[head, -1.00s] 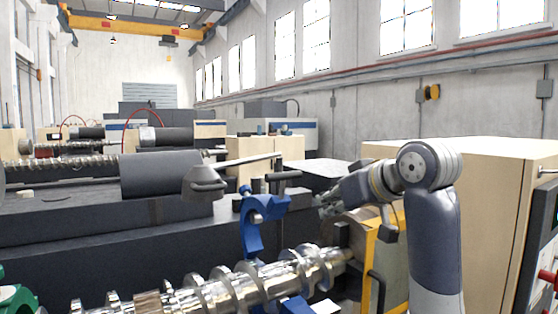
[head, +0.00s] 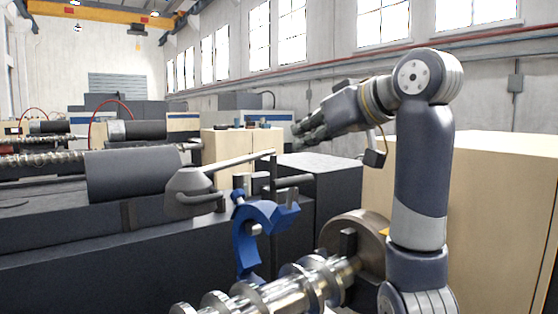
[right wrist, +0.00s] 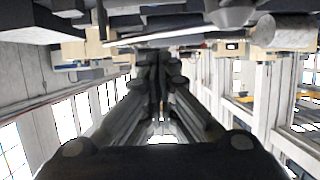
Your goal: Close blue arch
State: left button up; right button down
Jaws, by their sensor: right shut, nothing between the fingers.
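The blue arch (head: 243,240) stands open and upright, curving above the shiny metal screw (head: 290,290) in the head view. A grey handle bar (head: 293,181) juts out beside its top. My right gripper (head: 300,133) is above and to the right of the arch, apart from it, with its fingers pointing left. It is shut and empty. In the right wrist view its fingers (right wrist: 158,75) lie together in the middle. The blue arch cannot be made out in the right wrist view. My left gripper is not in view.
A grey cylinder (head: 135,175) and a grey cone-shaped part with a long lever (head: 245,160) lie left of the arch. A large beige cabinet (head: 500,210) stands at the right, behind my right arm. Open air surrounds the gripper.

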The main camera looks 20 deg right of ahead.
aim_at(289, 178)
jog(key=w+f+p, duration=0.1)
jog(key=p, duration=0.1)
jog(key=w+a+f+p, duration=0.1)
jog(key=w+f+p, duration=0.3)
jog(key=shift+a+f, duration=0.15)
jog(key=shift+a, duration=0.25)
jog(key=shift+s+d+f, duration=0.15)
jog(key=shift+s, duration=0.05)
jog(key=shift+f, duration=0.1)
jog(key=shift+w+f, duration=0.1)
jog(key=shift+f, duration=0.05)
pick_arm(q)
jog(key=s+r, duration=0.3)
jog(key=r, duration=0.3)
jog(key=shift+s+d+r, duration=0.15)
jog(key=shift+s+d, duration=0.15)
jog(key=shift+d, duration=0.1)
